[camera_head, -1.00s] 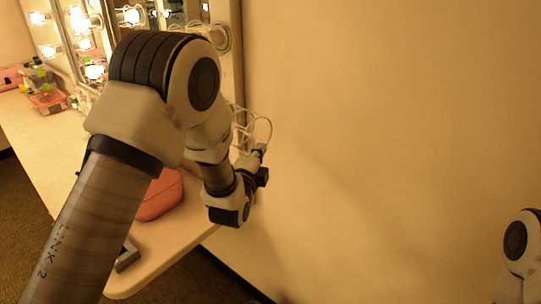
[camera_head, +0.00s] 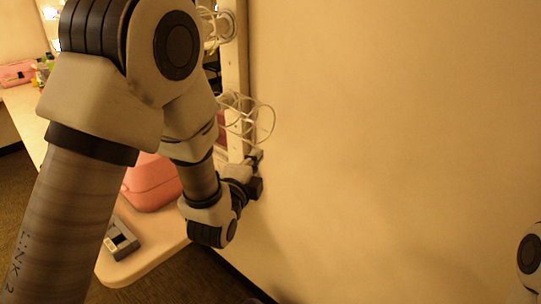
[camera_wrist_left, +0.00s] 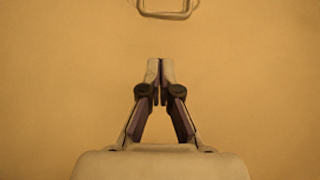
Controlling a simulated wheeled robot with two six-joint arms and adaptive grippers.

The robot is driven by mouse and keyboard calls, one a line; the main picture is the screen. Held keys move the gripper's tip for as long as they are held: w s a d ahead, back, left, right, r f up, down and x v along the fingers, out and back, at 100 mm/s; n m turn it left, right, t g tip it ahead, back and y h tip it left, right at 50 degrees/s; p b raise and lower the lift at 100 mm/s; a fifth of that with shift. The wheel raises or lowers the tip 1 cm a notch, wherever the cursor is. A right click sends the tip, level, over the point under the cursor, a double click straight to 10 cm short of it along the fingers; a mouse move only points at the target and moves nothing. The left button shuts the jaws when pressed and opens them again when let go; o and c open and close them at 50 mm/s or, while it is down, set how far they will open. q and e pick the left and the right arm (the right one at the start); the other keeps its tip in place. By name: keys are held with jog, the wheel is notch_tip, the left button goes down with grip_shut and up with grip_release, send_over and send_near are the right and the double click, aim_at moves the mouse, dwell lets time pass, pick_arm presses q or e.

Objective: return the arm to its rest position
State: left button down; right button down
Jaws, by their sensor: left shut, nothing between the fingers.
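My left arm rises from the lower left of the head view and bends down over the counter. Its gripper (camera_head: 256,160) is beside the wall at the counter's right end, small and partly hidden by the wrist. In the left wrist view the two fingers (camera_wrist_left: 160,70) meet at their tips, shut with nothing between them, in front of the plain wall. Part of my right arm shows at the right edge of the head view; its gripper is out of the picture.
A coral case (camera_head: 152,184) and a grey device (camera_head: 121,240) sit on the counter (camera_head: 165,246) behind my left arm. White cables (camera_head: 262,112) hang by the mirror frame (camera_head: 234,70). The wall right of the arm is bare.

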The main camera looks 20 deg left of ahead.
pick_arm(q)
jog(key=s+f+n+g, duration=0.1)
jog(key=s+f+g, duration=0.25)
jog(key=f, duration=0.65)
jog(key=s+f+n+g, duration=0.15)
jog(key=s+f, duration=0.35)
jog(key=f, duration=0.5)
jog(key=s+f+g, duration=0.4)
jog(key=f, duration=0.7)
jog(key=s+f+n+g, duration=0.4)
jog(key=s+n, duration=0.3)
jog(key=s, duration=0.3)
jog(key=s+d+f+n+g+h, duration=0.1)
jog(key=s+f+n+g, duration=0.4)
jog(key=s+n, duration=0.3)
jog(key=s+f, duration=0.1)
jog(key=s, duration=0.2)
jog(key=shift+f, duration=0.2)
